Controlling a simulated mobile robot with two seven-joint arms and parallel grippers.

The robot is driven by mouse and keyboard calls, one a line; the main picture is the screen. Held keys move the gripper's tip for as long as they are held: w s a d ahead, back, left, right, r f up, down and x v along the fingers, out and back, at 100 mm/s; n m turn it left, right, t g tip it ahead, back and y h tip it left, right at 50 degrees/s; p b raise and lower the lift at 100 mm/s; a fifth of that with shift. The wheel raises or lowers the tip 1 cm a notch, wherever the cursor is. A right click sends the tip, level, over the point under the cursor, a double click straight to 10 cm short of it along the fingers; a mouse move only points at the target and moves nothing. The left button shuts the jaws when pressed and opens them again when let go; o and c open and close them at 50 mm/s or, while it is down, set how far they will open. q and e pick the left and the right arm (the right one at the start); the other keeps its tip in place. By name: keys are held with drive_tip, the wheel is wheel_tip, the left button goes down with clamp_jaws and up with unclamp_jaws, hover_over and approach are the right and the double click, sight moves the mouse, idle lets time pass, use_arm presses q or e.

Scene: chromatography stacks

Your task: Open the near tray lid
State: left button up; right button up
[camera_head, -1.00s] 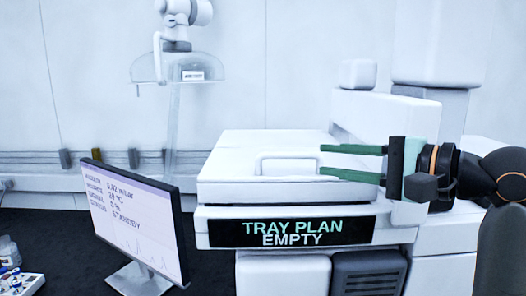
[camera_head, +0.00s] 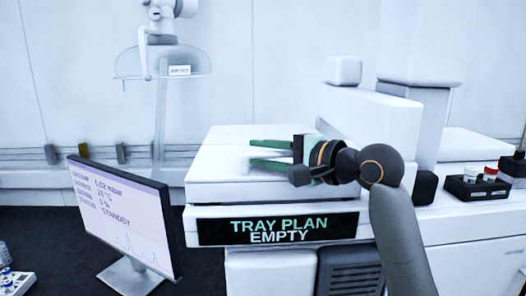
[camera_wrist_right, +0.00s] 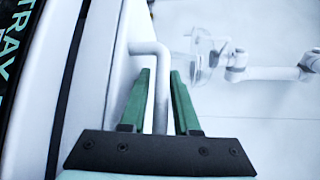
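The near tray lid (camera_head: 225,165) is a flat white panel lying closed on the white instrument, above the "TRAY PLAN EMPTY" display (camera_head: 278,229). Its white bar handle (camera_wrist_right: 161,90) shows in the right wrist view. In the head view the handle is mostly hidden by my right gripper. My right gripper (camera_head: 252,153) reaches over the lid from the right, its green fingers apart. In the right wrist view the fingers (camera_wrist_right: 160,72) are open, with the handle bar running between them and small gaps visible. My left gripper is not in view.
A monitor (camera_head: 125,222) stands front left of the instrument. A raised white housing (camera_head: 375,125) is behind and right of the lid. A black rack (camera_head: 478,188) with capped vials sits at the right. A clear hood (camera_head: 163,62) hangs at the back left.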

clamp_jaws()
idle(1.4)
